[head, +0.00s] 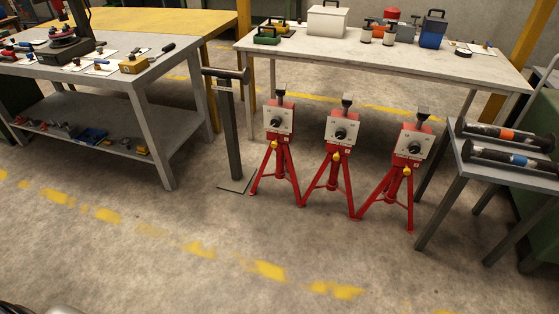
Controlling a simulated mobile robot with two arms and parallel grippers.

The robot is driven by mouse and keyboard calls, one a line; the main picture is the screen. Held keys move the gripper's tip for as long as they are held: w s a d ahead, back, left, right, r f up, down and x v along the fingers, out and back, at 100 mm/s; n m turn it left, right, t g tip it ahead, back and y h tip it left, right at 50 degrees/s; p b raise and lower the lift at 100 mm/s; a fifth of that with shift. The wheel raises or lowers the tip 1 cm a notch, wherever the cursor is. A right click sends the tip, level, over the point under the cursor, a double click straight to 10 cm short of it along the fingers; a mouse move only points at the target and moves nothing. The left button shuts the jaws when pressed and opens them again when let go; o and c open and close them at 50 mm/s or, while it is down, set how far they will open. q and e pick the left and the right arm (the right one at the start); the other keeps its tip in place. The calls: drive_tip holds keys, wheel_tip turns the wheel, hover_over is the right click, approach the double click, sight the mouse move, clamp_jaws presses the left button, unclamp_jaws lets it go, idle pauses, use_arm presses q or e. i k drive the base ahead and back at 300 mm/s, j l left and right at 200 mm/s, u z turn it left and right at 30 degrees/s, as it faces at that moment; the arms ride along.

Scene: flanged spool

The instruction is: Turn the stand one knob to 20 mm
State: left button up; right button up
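Three red tripod stands stand in a row on the floor: a left stand (278,160), a middle stand (337,165) and a right stand (397,175). Each has a pale front panel with a black round knob: the left knob (275,121), the middle knob (340,133) and the right knob (402,146). Each has a dark head on a post. The small number labels are too small to read surely, so I cannot tell which is stand one. No millimetre scale is readable.
A long table (480,75) stands behind the stands. A grey post with a crossbar (232,130) is left of them. A workbench (150,75) is at left. A small table (470,180) with dark cylinders is at right. The floor in front is clear.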

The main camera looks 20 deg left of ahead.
sight(276, 121)
drive_tip(key=i+j, duration=0.2)
drive_tip(key=j, duration=0.15)
drive_tip(key=i+j, duration=0.2)
drive_tip(key=j, duration=0.15)
drive_tip(key=i+j, duration=0.25)
drive_tip(key=j, duration=0.1)
